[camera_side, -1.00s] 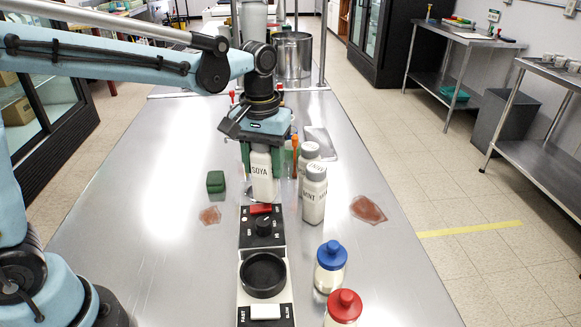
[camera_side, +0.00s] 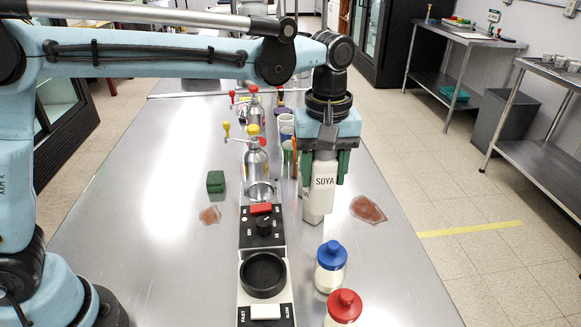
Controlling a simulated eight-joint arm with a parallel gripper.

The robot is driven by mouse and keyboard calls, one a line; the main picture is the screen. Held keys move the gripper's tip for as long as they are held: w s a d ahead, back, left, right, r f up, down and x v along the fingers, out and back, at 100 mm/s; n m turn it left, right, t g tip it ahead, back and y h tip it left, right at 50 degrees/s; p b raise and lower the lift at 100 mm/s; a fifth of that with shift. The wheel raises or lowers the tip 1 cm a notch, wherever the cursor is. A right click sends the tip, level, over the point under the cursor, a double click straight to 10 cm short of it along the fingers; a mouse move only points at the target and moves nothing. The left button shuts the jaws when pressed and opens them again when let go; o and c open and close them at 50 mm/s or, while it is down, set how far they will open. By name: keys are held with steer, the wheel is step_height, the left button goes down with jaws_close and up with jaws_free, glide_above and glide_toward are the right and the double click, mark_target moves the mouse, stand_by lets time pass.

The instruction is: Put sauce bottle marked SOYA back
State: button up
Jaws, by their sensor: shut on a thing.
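The white sauce bottle marked SOYA (camera_side: 323,200) is upright in my gripper (camera_side: 322,183), right of the centre strip of devices. I cannot tell whether the bottle's base touches the table. A sliver of another white bottle (camera_side: 306,191) shows at its left edge. The rest of the white bottles there are hidden behind the SOYA bottle and my gripper.
Blue-capped (camera_side: 331,265) and red-capped (camera_side: 343,307) jars stand in front. A control unit (camera_side: 263,229) and metal pump bottles (camera_side: 256,158) line the centre. A reddish patch (camera_side: 367,210) lies to the right, a green block (camera_side: 215,181) to the left. Left tabletop is mostly clear.

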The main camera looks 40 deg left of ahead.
mark_target(324, 193)
steer(key=f, duration=0.5)
steer(key=shift+w+d, duration=0.15)
steer(key=shift+d, duration=0.05)
steer(key=shift+f, duration=2.6)
steer(key=o, duration=1.3)
steer(key=shift+f, duration=0.1)
